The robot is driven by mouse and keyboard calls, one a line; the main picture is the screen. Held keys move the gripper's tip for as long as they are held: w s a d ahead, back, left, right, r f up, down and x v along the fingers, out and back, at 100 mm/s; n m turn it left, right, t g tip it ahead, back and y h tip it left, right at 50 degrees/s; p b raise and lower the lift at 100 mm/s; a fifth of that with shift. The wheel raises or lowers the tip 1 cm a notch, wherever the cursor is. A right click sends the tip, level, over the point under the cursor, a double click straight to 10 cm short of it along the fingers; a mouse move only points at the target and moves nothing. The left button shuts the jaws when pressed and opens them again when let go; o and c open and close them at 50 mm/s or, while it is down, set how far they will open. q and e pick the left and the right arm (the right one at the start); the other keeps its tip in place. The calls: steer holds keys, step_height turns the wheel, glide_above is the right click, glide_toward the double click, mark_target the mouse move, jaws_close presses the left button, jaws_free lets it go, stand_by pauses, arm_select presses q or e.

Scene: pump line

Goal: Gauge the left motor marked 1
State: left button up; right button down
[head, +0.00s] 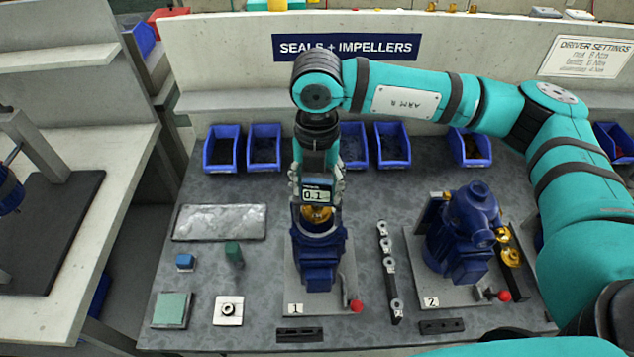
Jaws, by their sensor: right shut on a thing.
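The left motor (319,265) is dark blue and stands on a grey plate marked 1 (294,304). My right gripper (316,179) is above this motor, shut on a small gauge (317,195) whose display seems to read 0.1. A brass-coloured part (317,214) shows just under the gauge, at the top of the motor. The gauge's lower end is hard to make out, so I cannot tell whether it touches the motor. My left gripper is not in view.
A second blue motor (461,235) stands at right on a plate marked 2. Blue bins (222,165) line the back of the bench. A narrow rack (389,272) stands between the motors.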

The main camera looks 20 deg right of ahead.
steer(key=shift+f, duration=0.1)
stand_by(0.6)
jaws_free()
stand_by(0.6)
steer(key=shift+r+p, duration=1.7)
steer(key=shift+r, duration=2.8)
